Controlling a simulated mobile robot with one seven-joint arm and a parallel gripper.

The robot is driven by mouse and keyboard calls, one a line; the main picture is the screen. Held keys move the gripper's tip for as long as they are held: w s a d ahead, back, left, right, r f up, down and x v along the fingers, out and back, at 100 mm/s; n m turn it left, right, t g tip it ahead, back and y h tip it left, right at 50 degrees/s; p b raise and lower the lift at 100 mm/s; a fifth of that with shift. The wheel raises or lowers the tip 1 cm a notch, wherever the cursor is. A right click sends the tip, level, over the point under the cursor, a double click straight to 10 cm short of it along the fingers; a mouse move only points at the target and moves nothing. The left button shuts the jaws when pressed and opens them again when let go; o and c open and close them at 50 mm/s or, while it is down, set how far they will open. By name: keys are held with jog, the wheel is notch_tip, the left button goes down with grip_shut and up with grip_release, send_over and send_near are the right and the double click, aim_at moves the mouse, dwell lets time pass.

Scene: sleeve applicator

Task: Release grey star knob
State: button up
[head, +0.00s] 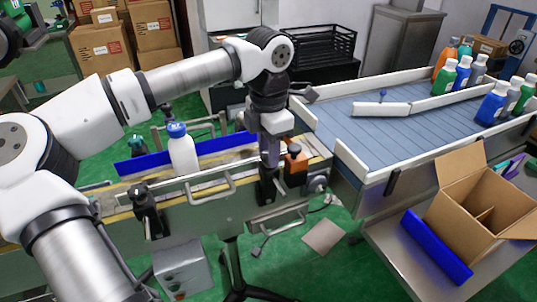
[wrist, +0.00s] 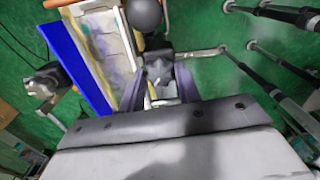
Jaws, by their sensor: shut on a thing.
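My gripper (head: 269,163) points down at the right end of the narrow conveyor, over a dark clamp post (head: 267,190) on its near side. In the wrist view my gripper (wrist: 166,85) has its two fingers shut on the grey star knob (wrist: 158,72), one finger on each side. The knob's lobes show between the fingertips. In the head view the fingers hide most of the knob, so I cannot tell its angle there.
A white bottle with a blue cap (head: 182,150) stands on the narrow conveyor, left of my gripper. An orange-topped block (head: 296,160) is close on the right. A blue guide rail (head: 135,165) runs behind. A round dark ball (wrist: 144,14) is beyond the knob.

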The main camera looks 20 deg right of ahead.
jog(key=n+b, duration=0.2)
jog(key=n, duration=0.4)
jog(key=shift+n+b, duration=0.3)
jog(key=shift+b, duration=0.05)
jog(key=n+b, duration=0.1)
jog(key=n, duration=1.1)
jog(key=shift+n+b, duration=0.35)
jog(key=shift+n, duration=0.05)
jog(key=n, duration=0.5)
jog(key=shift+d, duration=0.1)
jog(key=shift+n, duration=0.4)
jog(key=o, duration=1)
